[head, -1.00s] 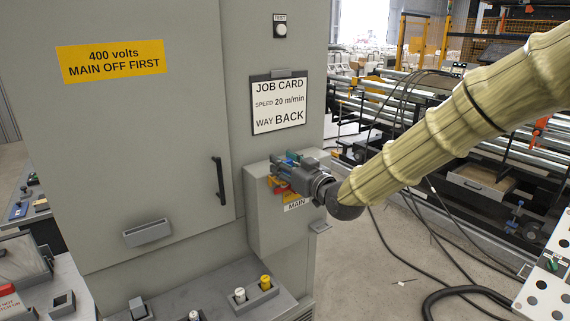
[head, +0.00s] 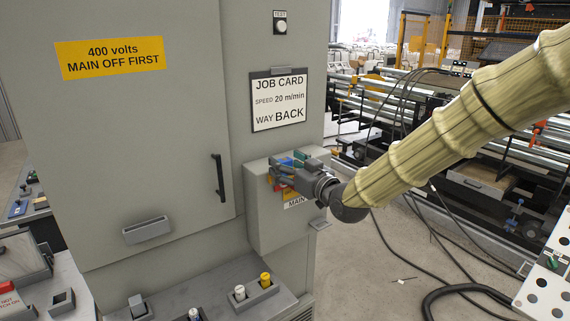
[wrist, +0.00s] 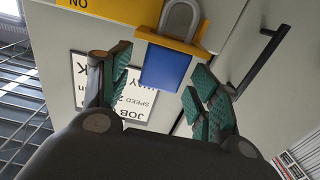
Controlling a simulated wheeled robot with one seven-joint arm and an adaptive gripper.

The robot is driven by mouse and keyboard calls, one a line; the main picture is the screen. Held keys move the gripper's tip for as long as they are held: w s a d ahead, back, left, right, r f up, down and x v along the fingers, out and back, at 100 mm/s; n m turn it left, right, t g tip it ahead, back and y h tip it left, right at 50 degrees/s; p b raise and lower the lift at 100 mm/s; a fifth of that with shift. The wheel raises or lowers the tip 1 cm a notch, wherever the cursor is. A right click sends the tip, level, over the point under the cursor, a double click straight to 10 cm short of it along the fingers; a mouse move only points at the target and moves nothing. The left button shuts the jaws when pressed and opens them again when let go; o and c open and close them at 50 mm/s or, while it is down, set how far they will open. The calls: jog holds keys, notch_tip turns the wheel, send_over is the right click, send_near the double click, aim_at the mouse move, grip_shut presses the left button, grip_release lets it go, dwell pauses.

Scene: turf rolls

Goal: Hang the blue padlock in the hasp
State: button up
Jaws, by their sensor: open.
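The blue padlock (wrist: 165,68) shows in the wrist view between my finger pads, with its grey shackle (wrist: 181,19) on the far side of a yellow strip (wrist: 205,44). The strip crosses between the blue body and the shackle's arch; I cannot tell whether the shackle passes through a hasp hole. My gripper (head: 284,173) is open at the switch box; in the wrist view the teal pads of my gripper (wrist: 160,82) stand either side of the padlock with gaps. In the head view my gripper mostly hides the padlock and hasp.
The grey switch box (head: 256,220) carries a MAIN label (head: 296,203). The tall cabinet has a black door handle (head: 219,178) and a job card (head: 278,102). A grey ledge (head: 215,290) with small coloured parts lies below. Cables lie on the floor to the right.

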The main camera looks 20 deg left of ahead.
jog(key=v, duration=1)
jog(key=shift+s+d, duration=0.3)
jog(key=s+d+f+m+g+h, duration=0.1)
jog(key=s+d+f+m+h, duration=0.3)
jog(key=f, duration=0.9)
jog(key=s+d+f+m+g+h, duration=0.1)
jog(key=s+d+f+g, duration=0.15)
jog(key=d+f, duration=0.75)
jog(key=s+d+f+m+h, duration=0.2)
jog(key=s+f+h, duration=0.15)
jog(key=f, duration=1.25)
jog(key=s+d+f+m+g+h, duration=0.1)
jog(key=s+d+f+g+h, duration=0.1)
jog(key=s+d+f, duration=0.4)
jog(key=s+d+f+m+g+h, duration=0.1)
jog(key=s+d+f+g, duration=0.2)
jog(key=s, duration=1.1)
jog(key=s+d+f+m+g+h+b, duration=0.1)
jog(key=s+d+f+g+h, duration=0.1)
jog(key=s+d+f, duration=0.7)
jog(key=shift+s+d+f+m+h, duration=0.3)
jog(key=shift+s+d+m+h, duration=0.1)
jog(key=shift+s+d, duration=0.5)
jog(key=shift+g, duration=0.25)
